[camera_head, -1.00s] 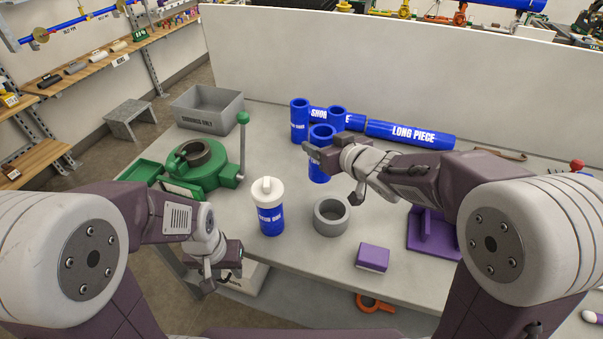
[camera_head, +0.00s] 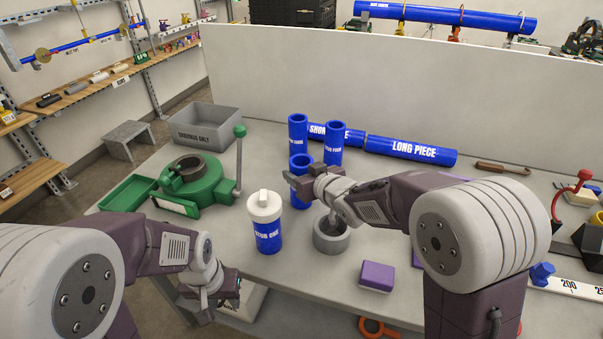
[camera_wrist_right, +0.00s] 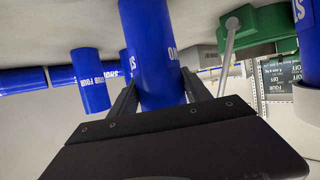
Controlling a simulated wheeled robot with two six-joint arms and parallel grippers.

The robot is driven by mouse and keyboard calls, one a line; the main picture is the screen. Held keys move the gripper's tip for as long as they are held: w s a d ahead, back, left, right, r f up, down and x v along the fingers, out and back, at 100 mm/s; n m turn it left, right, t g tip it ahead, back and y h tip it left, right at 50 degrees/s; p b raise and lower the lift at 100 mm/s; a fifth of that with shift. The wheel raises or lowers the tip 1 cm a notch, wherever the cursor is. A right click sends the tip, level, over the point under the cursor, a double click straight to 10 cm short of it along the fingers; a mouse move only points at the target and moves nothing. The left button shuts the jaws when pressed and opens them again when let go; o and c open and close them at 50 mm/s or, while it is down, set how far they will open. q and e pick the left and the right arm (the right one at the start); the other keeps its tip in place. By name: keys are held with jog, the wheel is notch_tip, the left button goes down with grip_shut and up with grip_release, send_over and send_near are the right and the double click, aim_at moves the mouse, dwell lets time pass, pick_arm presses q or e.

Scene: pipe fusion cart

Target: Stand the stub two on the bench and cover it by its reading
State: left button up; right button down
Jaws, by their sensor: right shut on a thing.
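A blue stub (camera_head: 300,190) is between the fingers of my right gripper (camera_head: 293,183), which is shut on it. It is upright, its label is turned away, and I cannot tell whether its base touches the bench (camera_head: 235,262). The held stub fills the middle of the right wrist view (camera_wrist_right: 152,55). Stub one (camera_head: 267,238) stands nearer, capped by a white cover (camera_head: 264,206) with a handle. Two more blue stubs stand behind: one at the left (camera_head: 298,130) and stub four (camera_head: 334,142). My left gripper (camera_head: 222,290) hangs by the bench's front edge; its fingers are unclear.
A grey ring (camera_head: 318,240) sits below my right wrist, and a purple block (camera_head: 377,275) is nearby. A green machine with a lever (camera_head: 205,186) and a grey bin (camera_head: 205,127) are left. A long pipe (camera_head: 410,149) lies along the back. Bare bench lies around stub one.

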jog(key=shift+c, duration=2.4)
grip_release()
jog(key=shift+f, duration=0.15)
jog(key=shift+r+p, duration=0.3)
jog(key=p+v, duration=0.2)
jog(key=v, duration=1)
